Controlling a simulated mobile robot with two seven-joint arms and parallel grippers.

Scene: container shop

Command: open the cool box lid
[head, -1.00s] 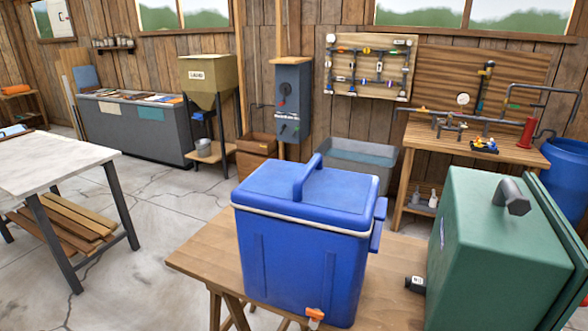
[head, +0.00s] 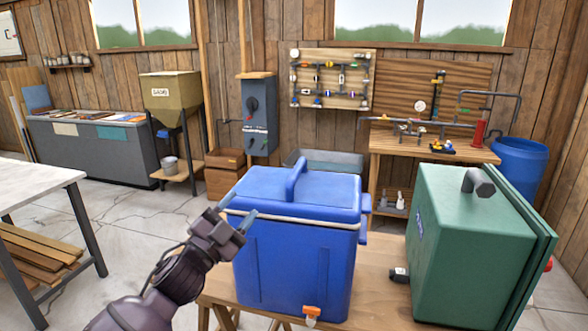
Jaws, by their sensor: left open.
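The blue cool box (head: 290,265) stands on a wooden table in the head view. Its blue lid (head: 325,190) is closed, with a raised handle (head: 297,176) across the top. A pale seam runs under the lid, and an orange tap (head: 311,312) sits low on the front. My left gripper (head: 236,217) is open at the box's front left corner, near the lid's edge and the seam. I cannot tell whether its fingers touch the box. My right gripper is not in view.
A green case (head: 465,250) stands on the table (head: 375,285) to the right of the cool box. A pale-topped table (head: 35,185) is at the left. A grey tub (head: 335,160) and a workbench (head: 430,150) are behind. Open floor lies at the left.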

